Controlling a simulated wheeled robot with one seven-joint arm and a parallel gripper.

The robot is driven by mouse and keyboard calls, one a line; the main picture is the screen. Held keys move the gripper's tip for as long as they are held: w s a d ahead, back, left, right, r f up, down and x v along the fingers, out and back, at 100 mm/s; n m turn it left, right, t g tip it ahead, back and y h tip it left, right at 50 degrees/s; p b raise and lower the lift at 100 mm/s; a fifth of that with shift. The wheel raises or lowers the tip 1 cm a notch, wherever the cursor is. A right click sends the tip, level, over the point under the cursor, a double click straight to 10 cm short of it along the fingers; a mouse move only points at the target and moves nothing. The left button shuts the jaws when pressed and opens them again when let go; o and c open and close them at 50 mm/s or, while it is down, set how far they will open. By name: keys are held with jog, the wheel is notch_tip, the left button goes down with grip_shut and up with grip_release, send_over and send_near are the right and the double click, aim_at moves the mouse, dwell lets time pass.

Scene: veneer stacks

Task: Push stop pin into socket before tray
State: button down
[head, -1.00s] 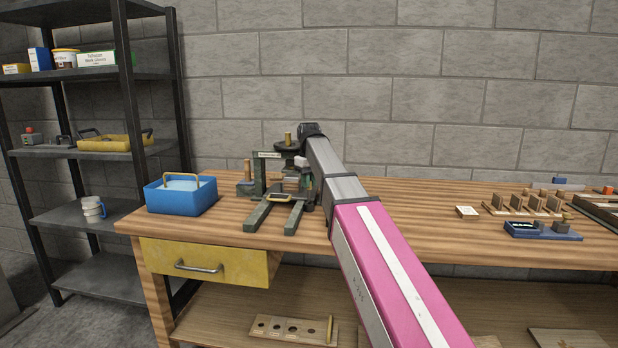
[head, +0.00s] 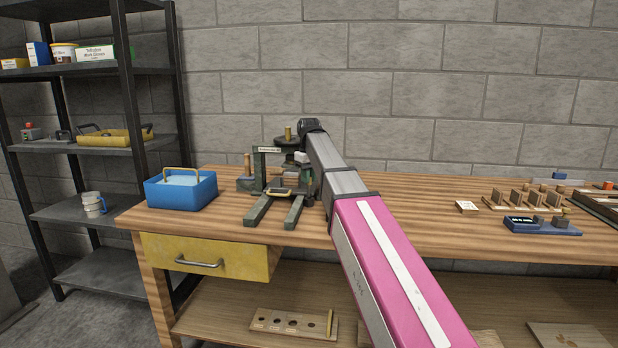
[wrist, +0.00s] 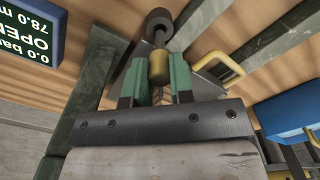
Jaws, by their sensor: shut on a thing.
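In the wrist view my gripper (wrist: 157,72) has its green fingers shut on a short brass-coloured cylinder, apparently the head of the stop pin (wrist: 158,67). The pin's lower end and the socket are hidden. A grey metal tray (wrist: 205,62) with a yellow handle (wrist: 222,68) lies just beyond and to the right of the fingers. In the head view the tray's handle (head: 279,191) shows at the front of the green press (head: 258,165), above its two rails. My arm covers the press's right side, and I cannot make out the fingers there.
A dark rounded post (wrist: 157,22) stands close beyond the fingers. A display (wrist: 25,30) reads OPEN. A blue bin (head: 181,190) stands left of the press; wooden racks (head: 525,198) stand at the right.

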jog(key=shift+f, duration=1.55)
jog(key=c, duration=0.9)
grip_release()
